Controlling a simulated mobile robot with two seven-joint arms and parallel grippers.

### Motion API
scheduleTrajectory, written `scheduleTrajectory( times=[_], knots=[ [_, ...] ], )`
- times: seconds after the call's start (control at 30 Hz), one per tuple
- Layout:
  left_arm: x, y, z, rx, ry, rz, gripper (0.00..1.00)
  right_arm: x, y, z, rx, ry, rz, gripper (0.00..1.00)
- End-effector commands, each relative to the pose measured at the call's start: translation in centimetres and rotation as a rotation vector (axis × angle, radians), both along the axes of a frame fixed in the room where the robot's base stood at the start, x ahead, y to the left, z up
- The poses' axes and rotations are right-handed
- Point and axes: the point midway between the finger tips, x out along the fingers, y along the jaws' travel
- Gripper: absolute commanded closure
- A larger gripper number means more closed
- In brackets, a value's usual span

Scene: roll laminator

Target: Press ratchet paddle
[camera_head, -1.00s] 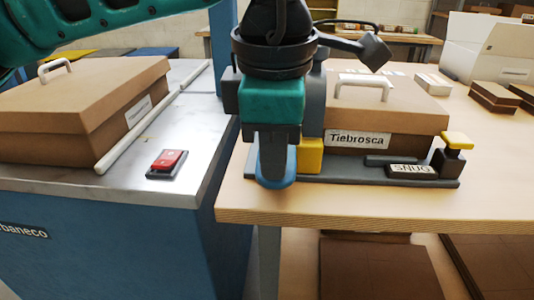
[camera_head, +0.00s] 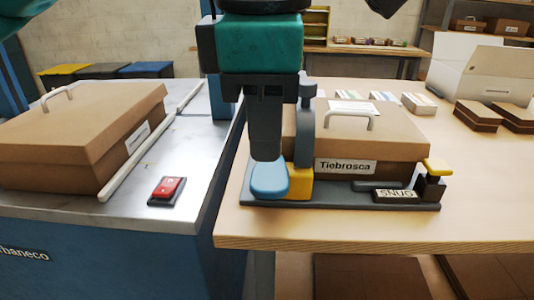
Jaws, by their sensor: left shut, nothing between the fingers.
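A light-blue rounded paddle (camera_head: 269,180) sits at the left end of a dark grey base strip (camera_head: 340,202) along the table's front edge. I take it for the ratchet paddle. A yellow block (camera_head: 299,183) and an upright grey post (camera_head: 305,125) stand beside it. My left gripper (camera_head: 265,157) points down, shut and empty, its fingertips at the paddle's upper edge. I cannot tell whether they touch it. The gripper hides part of the post and the paddle's back. My right gripper is not in view.
A lidded brown box (camera_head: 405,150) labelled Tiebrosca stands behind the strip. A yellow-topped knob (camera_head: 437,167) and a SNUG plate (camera_head: 396,194) are at the strip's right end. A red switch (camera_head: 168,188) and another box (camera_head: 70,140) sit on the left metal top.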

Motion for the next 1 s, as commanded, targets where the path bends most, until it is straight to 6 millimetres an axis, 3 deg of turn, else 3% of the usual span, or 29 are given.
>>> scheduleTrajectory(
  times=[0.1, 0.3, 1.0],
  knots=[
    [-0.7, 0.0, 2.1, -0.001, -0.003, -0.001, 1.0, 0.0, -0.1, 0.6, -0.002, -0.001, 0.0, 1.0],
    [-1.2, 0.0, 3.5, 0.0, -0.002, 0.001, 1.0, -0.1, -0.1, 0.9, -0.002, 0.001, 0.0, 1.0],
    [-1.2, 0.1, 3.6, -0.001, -0.002, 0.001, 1.0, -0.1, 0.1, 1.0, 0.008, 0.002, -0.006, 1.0]
  ],
)
